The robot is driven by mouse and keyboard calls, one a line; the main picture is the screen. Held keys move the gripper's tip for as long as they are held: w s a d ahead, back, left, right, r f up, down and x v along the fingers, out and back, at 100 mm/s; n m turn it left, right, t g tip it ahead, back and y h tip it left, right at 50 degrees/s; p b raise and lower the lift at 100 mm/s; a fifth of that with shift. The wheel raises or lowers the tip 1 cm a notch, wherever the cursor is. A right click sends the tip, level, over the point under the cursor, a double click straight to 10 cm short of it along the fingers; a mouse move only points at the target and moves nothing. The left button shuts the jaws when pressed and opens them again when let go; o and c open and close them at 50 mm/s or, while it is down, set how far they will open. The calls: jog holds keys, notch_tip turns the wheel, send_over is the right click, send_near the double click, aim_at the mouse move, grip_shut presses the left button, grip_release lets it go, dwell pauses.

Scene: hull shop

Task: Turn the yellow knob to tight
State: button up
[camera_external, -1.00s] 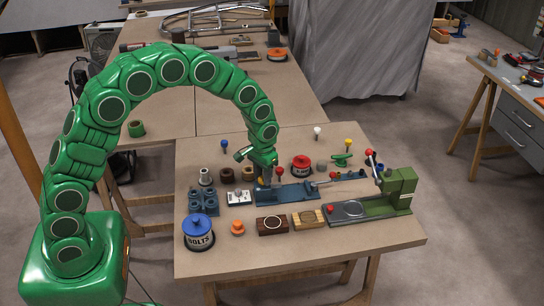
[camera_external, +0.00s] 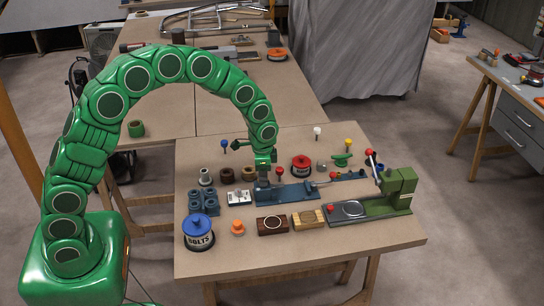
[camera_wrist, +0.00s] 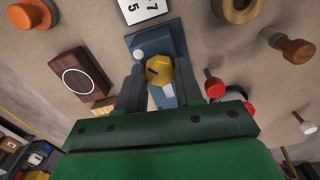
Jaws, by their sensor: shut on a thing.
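The yellow knob (camera_wrist: 158,70) is faceted, with a dark mark on its face. It sits on a blue fixture (camera_wrist: 177,48) on the workbench, which also shows in the external view (camera_external: 300,191). My gripper (camera_external: 263,182) points down over the left end of this fixture. In the wrist view my gripper (camera_wrist: 158,80) has one dark finger on each side of the knob and is shut on it. In the external view the fingers mostly hide the knob. I cannot read a tight marking.
A white number card (camera_external: 239,197) lies left of the fixture. A dark wooden block (camera_external: 272,225) and a lighter one (camera_external: 308,219) lie in front. A red tin (camera_external: 301,165) stands behind, and a green press (camera_external: 396,190) stands to the right. Bare bench lies along the front edge.

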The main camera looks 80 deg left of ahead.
dwell(0.3)
jog(key=o, duration=1)
jog(key=shift+o, duration=0.2)
jog(key=shift+r, duration=3.85)
